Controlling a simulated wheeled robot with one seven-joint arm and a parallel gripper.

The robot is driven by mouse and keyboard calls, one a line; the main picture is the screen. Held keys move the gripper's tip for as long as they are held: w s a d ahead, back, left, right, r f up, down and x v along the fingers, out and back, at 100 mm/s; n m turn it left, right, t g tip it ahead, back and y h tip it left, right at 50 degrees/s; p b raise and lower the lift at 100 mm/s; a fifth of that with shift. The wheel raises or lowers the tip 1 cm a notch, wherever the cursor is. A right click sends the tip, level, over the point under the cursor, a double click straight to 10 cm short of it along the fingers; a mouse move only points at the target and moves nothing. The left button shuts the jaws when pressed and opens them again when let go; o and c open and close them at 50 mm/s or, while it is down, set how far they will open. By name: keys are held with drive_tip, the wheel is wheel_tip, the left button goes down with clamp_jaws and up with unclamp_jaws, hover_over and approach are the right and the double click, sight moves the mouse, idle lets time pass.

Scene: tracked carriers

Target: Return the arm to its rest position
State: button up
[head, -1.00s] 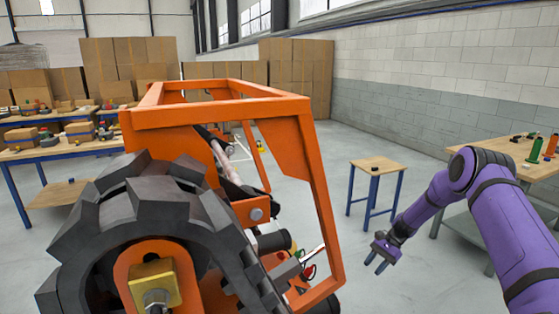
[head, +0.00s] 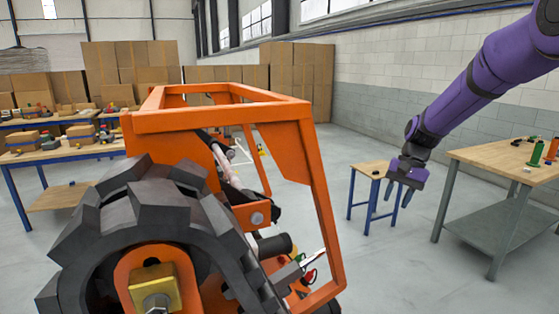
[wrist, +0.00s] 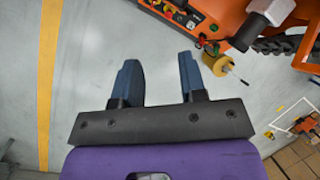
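My purple arm reaches in from the upper right of the head view. My gripper (head: 397,204) hangs pointing down in front of the small blue-legged stool, to the right of the orange tracked carrier (head: 222,118). In the wrist view my gripper (wrist: 159,78) shows two dark blue fingers set well apart, with nothing between them but grey floor. The carrier also shows in the wrist view (wrist: 222,15) at the upper right, clear of the fingers.
The small stool (head: 365,169) stands behind my gripper. A workbench (head: 480,158) with green and orange items is at the right. Loaded tables (head: 70,152) and stacked cardboard boxes (head: 130,62) are at the back left.

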drive_tip(key=s+a+r+n+t+h, duration=0.1)
drive_tip(key=s+r+n+t+h, duration=0.2)
drive_tip(key=s+r, duration=1.3)
drive_tip(key=s+f+n+t, duration=0.1)
drive_tip(key=s+t, duration=0.3)
drive_tip(key=s, duration=1.4)
drive_tip(key=shift+s+d+f+n, duration=0.2)
drive_tip(key=shift+s+d+n, duration=0.1)
drive_tip(key=shift+n, duration=0.3)
